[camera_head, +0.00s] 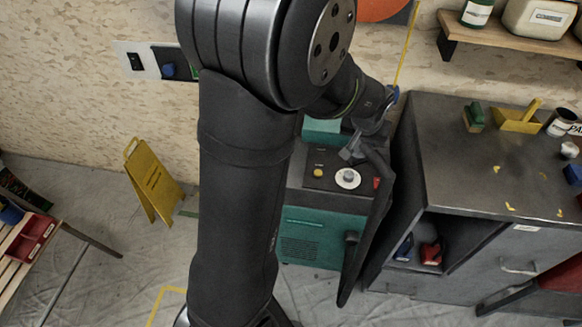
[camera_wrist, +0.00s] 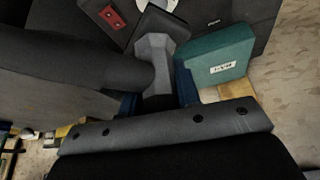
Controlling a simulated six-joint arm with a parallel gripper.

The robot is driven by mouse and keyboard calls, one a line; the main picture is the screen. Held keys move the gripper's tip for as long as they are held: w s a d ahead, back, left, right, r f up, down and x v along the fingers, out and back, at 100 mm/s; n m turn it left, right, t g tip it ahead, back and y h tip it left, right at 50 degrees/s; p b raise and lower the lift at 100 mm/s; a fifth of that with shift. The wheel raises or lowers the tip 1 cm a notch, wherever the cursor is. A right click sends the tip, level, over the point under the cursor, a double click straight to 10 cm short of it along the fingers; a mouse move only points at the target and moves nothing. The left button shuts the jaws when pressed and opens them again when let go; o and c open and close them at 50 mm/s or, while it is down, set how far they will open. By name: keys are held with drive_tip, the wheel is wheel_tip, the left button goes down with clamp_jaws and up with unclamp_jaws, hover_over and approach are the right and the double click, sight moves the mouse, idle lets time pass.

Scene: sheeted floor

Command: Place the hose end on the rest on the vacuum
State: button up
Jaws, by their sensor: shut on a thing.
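The vacuum (camera_head: 325,228) is a teal and black machine on the floor, left of the dark workbench. Its black top has a yellow knob, a pale round dial and a red switch. My gripper (camera_head: 364,134) is above the top's back right part. In the wrist view, my gripper (camera_wrist: 158,92) has its blue fingers shut around the grey hose end (camera_wrist: 153,50). The black hose (camera_head: 367,225) hangs from it along the vacuum's right side. A teal block with a white label (camera_wrist: 215,62) is right of the hose end. I cannot make out the rest clearly.
The workbench (camera_head: 480,155) stands close on the right, with small tools and a paint can on top. A yellow floor sign (camera_head: 153,180) stands at left. A wall shelf (camera_head: 510,35) is at upper right. Sheeted floor left of the vacuum is mostly clear.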

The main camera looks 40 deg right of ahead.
drive_tip(key=w+a+f+n, duration=0.2)
drive_tip(key=w+a+f, duration=0.1)
drive_tip(key=w+a, duration=0.45)
drive_tip(key=shift+t+y, duration=0.3)
drive_tip(key=shift+w+a+f, duration=0.7)
drive_tip(key=shift+w+f, duration=1.05)
drive_tip(key=shift+f, duration=0.05)
drive_tip(key=shift+w+a+f, duration=0.65)
drive_tip(key=shift+w+f, duration=1.1)
drive_tip(key=shift+f, duration=0.05)
drive_tip(key=shift+w+a+f, duration=0.7)
drive_tip(key=shift+w+f, duration=1.05)
drive_tip(key=shift+f, duration=0.05)
drive_tip(key=shift+f, duration=0.1)
drive_tip(key=o, duration=1.1)
drive_tip(key=v, duration=1.2)
